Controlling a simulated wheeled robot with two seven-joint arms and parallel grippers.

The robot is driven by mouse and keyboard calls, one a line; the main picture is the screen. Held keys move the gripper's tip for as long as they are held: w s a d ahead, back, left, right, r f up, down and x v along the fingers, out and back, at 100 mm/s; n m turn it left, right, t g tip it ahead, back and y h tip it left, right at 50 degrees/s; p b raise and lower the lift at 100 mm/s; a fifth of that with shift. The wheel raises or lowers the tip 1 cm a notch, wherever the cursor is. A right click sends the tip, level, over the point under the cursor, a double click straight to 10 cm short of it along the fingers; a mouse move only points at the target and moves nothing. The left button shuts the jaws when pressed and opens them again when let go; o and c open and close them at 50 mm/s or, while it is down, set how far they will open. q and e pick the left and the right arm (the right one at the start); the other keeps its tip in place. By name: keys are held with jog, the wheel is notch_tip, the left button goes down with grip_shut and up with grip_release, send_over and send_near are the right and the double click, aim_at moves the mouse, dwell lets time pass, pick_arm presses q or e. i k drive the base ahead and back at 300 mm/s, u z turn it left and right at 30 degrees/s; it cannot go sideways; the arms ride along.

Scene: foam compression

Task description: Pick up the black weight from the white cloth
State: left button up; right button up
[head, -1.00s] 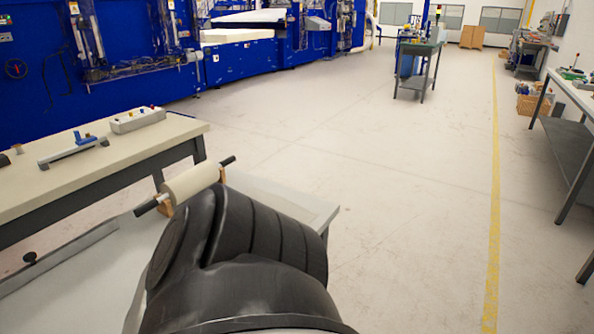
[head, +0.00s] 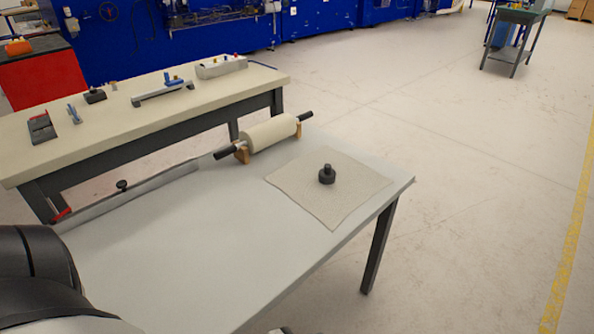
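The black weight (head: 327,175) stands upright on the white cloth (head: 345,205), a square sheet lying flat near the right end of the grey table. It is a short dark cylinder with a knob on top. Nothing touches the weight except the cloth under it. A black part of my arm shows at the lower left of the head view, well away from the weight. Neither of my grippers can be made out in this view.
A cream roll with black handles on wooden supports (head: 270,133) stands behind the cloth. A long ruler-like bar (head: 140,188) lies along the table's back left. The table (head: 190,250) is bare in the middle. A second bench (head: 150,108) with tools stands behind.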

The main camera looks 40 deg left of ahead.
aim_at(327, 176)
jog(key=k, duration=1.05)
jog(key=u, duration=0.75)
jog(key=i, duration=0.5)
jog(key=z, duration=0.05)
jog(key=k, duration=0.55)
jog(key=z, duration=1)
jog(key=i, duration=3.95)
jog(key=u, duration=3.25)
